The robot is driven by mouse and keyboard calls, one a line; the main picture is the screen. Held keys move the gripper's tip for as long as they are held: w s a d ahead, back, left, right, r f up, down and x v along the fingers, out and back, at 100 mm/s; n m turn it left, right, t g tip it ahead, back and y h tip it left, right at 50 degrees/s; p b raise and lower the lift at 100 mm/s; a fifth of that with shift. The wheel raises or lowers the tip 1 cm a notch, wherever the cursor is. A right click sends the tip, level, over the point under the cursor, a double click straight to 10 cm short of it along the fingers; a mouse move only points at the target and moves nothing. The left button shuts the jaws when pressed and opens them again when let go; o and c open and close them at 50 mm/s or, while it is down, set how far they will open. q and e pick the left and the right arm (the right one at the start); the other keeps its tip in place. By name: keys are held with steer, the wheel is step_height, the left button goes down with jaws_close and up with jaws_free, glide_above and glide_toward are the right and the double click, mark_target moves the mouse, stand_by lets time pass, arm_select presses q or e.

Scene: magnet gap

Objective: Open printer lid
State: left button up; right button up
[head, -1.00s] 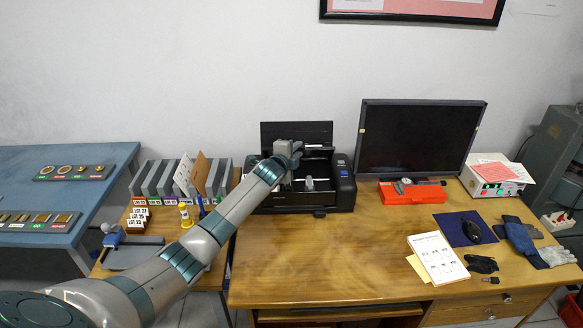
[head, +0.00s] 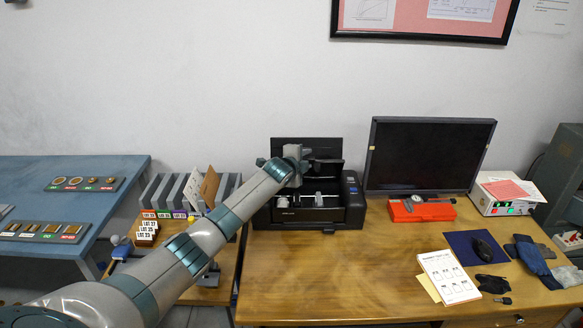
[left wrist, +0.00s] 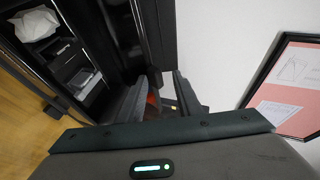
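The black printer (head: 330,217) stands on the wooden desk, with its lid (head: 308,149) raised upright at the back and its inside showing. A pale crumpled item (left wrist: 35,24) and grey parts lie in the open bay in the left wrist view. My left gripper (head: 307,163) is in front of the raised lid, above the bay, and hides part of it. In the left wrist view its dark fingers (left wrist: 158,97) are apart with a gap between them, and nothing is clearly held. I cannot tell whether they touch the lid. My right gripper is not in view.
A monitor (head: 430,155) stands close right of the printer, with a red case (head: 422,210) before it. Grey file holders (head: 160,190) stand on a side table at left. Papers (head: 448,277) and a mouse mat lie at right. The desk's front middle is clear.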

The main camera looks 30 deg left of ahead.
arm_select(q)
steer(key=b+v, duration=0.4)
steer(key=v, duration=1.2)
steer(key=shift+s, duration=0.25)
steer(key=shift+d, duration=0.1)
